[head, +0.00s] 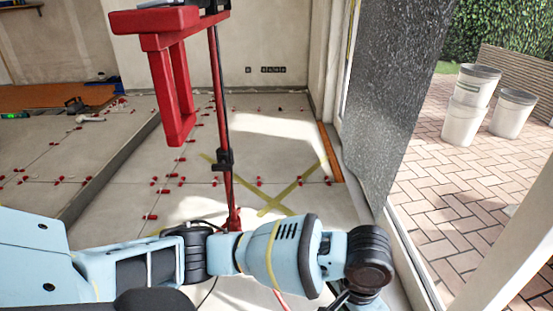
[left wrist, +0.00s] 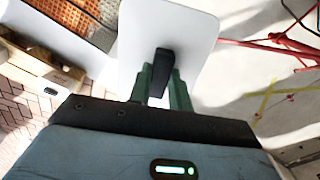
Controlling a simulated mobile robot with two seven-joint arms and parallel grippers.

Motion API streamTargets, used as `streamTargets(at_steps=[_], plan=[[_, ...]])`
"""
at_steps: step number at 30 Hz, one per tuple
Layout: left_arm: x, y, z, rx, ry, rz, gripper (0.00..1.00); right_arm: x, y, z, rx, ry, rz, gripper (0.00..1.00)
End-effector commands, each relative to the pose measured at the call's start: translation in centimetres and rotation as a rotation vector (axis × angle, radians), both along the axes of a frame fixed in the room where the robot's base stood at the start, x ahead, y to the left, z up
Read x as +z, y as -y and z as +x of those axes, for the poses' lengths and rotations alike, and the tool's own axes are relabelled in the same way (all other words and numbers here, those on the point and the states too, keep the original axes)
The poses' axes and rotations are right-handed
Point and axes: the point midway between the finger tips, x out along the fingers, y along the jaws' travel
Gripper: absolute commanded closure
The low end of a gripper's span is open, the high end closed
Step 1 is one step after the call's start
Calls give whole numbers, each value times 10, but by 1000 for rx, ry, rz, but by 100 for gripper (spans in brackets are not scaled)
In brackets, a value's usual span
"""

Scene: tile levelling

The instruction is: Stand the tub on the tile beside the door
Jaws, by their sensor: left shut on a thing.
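My left gripper (left wrist: 160,76), with green fingers, is shut on a black upright grip (left wrist: 161,70) in the left wrist view. Beyond the grip is a pale, flat, round-cornered surface (left wrist: 195,40); it may be the tub, but I cannot tell its sides or depth. In the head view my left arm crosses the bottom, and its gripper and load are out of sight. The tiled floor carries a yellow tape cross (head: 284,197) near the open doorway; the tape also shows in the left wrist view (left wrist: 265,103). My right gripper is not in view.
A red stand (head: 222,110) with a red frame (head: 172,85) rises before the cross. Red levelling clips (head: 150,217) dot the joints. A dark speckled panel (head: 395,95) stands at the doorway. Outside are lidded white buckets (head: 462,120) on brick paving.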

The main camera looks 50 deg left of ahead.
Motion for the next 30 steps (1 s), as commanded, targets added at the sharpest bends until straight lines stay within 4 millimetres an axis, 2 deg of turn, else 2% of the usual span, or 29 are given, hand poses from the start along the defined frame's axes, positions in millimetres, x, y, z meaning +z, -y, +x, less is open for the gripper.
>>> streamTargets(at_steps=[1,5,8,12,18,21,24,30], plan=[[-28,8,0,-35,-11,-4,100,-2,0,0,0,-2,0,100],[-93,19,-3,-150,-12,-6,100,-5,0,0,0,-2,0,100],[-142,26,-15,-245,-12,-7,100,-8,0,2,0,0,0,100],[-207,33,-43,-388,-10,-7,100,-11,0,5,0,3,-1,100],[-283,42,-98,-602,-6,-7,100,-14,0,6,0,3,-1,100],[-308,46,-123,-695,-2,-7,100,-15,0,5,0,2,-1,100],[-325,49,-143,-765,1,-6,100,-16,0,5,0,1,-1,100],[-339,51,-160,-832,5,-3,100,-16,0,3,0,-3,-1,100]])
